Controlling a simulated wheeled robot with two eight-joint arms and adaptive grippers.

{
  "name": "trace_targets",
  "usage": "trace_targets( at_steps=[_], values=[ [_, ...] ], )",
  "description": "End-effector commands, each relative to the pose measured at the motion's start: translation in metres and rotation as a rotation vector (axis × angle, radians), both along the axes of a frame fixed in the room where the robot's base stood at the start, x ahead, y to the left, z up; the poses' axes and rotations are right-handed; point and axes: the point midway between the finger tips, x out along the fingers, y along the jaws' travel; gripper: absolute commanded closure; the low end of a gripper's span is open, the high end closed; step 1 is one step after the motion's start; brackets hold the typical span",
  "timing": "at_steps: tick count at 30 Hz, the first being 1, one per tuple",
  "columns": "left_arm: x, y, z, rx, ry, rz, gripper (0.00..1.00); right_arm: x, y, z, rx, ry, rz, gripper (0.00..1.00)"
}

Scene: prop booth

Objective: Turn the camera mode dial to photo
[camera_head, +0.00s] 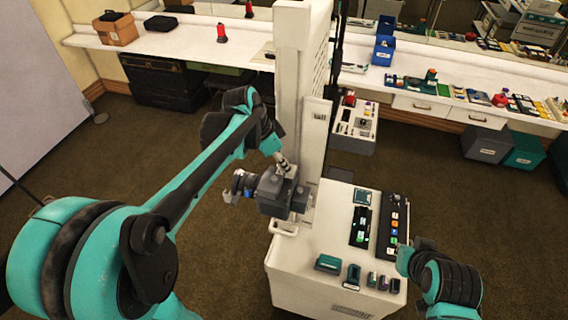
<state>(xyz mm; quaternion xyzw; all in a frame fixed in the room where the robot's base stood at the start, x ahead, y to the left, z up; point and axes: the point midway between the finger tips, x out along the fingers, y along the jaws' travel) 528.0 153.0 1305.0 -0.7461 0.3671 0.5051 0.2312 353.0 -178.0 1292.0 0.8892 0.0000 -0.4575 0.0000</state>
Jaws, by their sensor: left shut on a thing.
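The dark grey camera (272,197) is mounted at the front of the white booth, above its counter, with its lens (243,184) pointing left. My left gripper (287,169) reaches down from above onto the top of the camera and is shut on the mode dial there. The dial is mostly hidden by the fingers, and its markings are too small to read. Part of my right arm (445,280) shows at the lower right, but its gripper cannot be made out.
The white booth counter (335,230) carries a dark panel of coloured icons (393,222) and several small teal and dark items along its front. The booth's tall white column (300,80) stands behind the camera. A long white bench (245,40) runs along the back. Brown floor is free on the left.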

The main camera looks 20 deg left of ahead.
Motion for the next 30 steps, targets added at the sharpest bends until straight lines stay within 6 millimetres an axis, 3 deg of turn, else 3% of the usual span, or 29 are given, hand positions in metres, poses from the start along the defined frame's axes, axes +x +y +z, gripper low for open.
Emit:
trace_targets(
  at_steps=[17,18,19,30],
  values=[
    [0.0001,0.0006,0.0001,0.001,0.001,-0.028,1.00,0.0000,0.0000,-0.0006,0.000,0.000,0.000,1.00],
    [0.0001,0.0006,0.0001,0.001,0.001,-0.028,0.69,0.0000,0.0000,-0.0006,0.000,0.000,0.000,1.00],
    [0.0001,0.0006,0.0001,0.001,0.001,-0.028,0.61,0.0000,0.0000,-0.0006,0.000,0.000,0.000,1.00],
    [-0.0005,0.0015,0.0030,0.000,0.001,-0.027,0.58,0.0000,0.0000,-0.0007,0.000,0.000,0.000,1.00]
  ],
)
